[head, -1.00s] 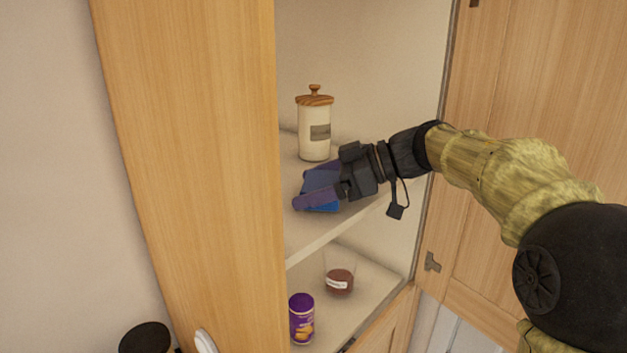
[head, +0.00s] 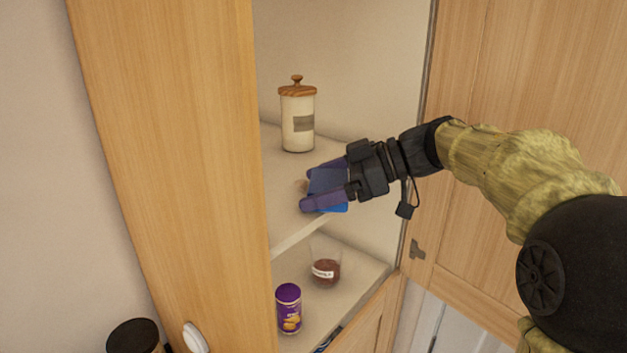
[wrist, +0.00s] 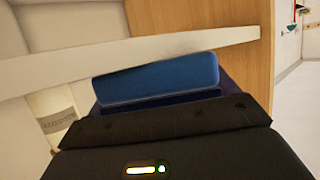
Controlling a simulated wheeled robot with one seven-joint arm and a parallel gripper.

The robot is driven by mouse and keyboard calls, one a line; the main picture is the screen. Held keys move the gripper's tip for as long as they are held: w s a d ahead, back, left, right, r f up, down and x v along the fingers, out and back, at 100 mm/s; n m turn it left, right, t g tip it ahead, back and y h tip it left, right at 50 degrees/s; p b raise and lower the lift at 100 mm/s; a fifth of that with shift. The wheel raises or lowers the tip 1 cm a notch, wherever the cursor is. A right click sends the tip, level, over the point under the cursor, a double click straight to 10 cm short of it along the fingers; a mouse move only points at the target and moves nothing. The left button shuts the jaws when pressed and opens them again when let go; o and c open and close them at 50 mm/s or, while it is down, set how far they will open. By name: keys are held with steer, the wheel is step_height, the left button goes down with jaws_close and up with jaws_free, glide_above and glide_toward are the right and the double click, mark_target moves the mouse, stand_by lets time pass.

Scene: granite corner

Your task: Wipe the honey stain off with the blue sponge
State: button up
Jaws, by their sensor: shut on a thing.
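The blue sponge (head: 334,207) is held between the purple fingers of my gripper (head: 312,188), low over the upper cabinet shelf near its front edge. I cannot tell whether the sponge touches the shelf. In the wrist view the sponge (wrist: 160,78) spans the space in front of the gripper. A small brownish patch (head: 301,185), which looks like the honey stain, shows on the shelf just left of the fingers. The gripper may hide part of it.
A cream canister (head: 298,125) with a wooden lid stands behind my gripper on the upper shelf (head: 275,222). A purple jar (head: 289,308) and a glass cup (head: 325,270) stand on the lower shelf. Open doors flank the cabinet on the left (head: 165,150) and right (head: 540,70).

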mark_target(292, 187)
steer(key=shift+s+d+f, duration=0.1)
steer(key=shift+s+d, duration=0.15)
steer(key=shift+d, duration=0.05)
steer(key=shift+s+a, duration=0.1)
steer(key=shift+s, duration=0.1)
stand_by(0.3)
steer(key=shift+w+a, duration=1.1)
steer(key=shift+a, duration=0.3)
steer(key=shift+w+a, duration=1.05)
steer(key=shift+a, duration=0.3)
